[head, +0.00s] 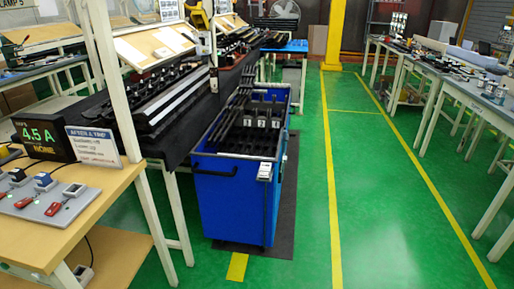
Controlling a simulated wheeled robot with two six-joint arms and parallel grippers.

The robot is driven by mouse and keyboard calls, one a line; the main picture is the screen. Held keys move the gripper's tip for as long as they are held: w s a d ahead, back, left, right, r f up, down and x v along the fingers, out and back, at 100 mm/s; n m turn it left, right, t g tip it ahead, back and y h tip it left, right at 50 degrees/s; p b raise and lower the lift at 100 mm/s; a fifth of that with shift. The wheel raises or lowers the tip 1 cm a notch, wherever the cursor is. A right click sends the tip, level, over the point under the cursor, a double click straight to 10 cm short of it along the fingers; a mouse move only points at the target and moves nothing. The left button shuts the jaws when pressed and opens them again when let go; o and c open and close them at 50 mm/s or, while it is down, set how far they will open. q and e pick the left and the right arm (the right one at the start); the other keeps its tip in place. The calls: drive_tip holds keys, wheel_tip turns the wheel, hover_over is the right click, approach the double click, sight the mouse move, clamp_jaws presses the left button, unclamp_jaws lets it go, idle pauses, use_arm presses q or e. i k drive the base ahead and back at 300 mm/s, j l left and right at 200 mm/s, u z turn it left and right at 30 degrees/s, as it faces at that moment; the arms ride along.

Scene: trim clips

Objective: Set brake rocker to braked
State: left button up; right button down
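I cannot pick out a brake rocker for certain. A blue wheeled cart (228,205) stands on a dark floor mat in the middle of the head view. It has a black handle (214,172) and a small white label (265,171) at its front corner. A grey plate (48,212) on the wooden bench at left carries several small red and dark switch-like parts, too small to read. Neither of my grippers is in view.
A dark-topped bench (165,135) with long black parts stands behind. Benches line the right (470,95). The green aisle (375,190) between is clear.

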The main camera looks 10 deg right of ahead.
sight(265, 169)
drive_tip(key=i+l+u, duration=0.3)
drive_tip(key=i+l, duration=0.3)
drive_tip(key=i, duration=0.25)
drive_tip(key=i+l+u, duration=0.25)
drive_tip(key=i+l, duration=0.5)
